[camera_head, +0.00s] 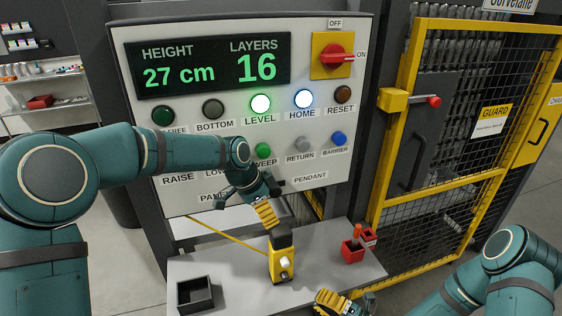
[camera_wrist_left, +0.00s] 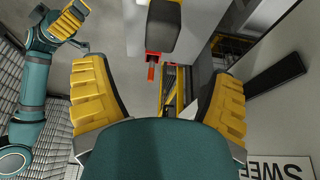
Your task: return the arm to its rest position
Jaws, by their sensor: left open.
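My left arm reaches in from the left across the lower part of the control panel (camera_head: 215,125). My left gripper (camera_head: 247,208) is open and empty in front of the panel's lower edge, above the worktable. In the left wrist view its two yellow-padded fingers stand wide apart (camera_wrist_left: 157,88) with nothing held between them. My right gripper (camera_head: 342,301) is low at the table's front edge, partly cut off by the frame. It also shows at the upper left of the left wrist view (camera_wrist_left: 72,28); its opening is unclear.
A yellow device with a black top (camera_head: 281,265) stands on the table below my left gripper. A black tray (camera_head: 182,306) sits at the table's left, a red holder (camera_head: 352,250) at its right. A yellow mesh guard door (camera_head: 385,190) stands at right.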

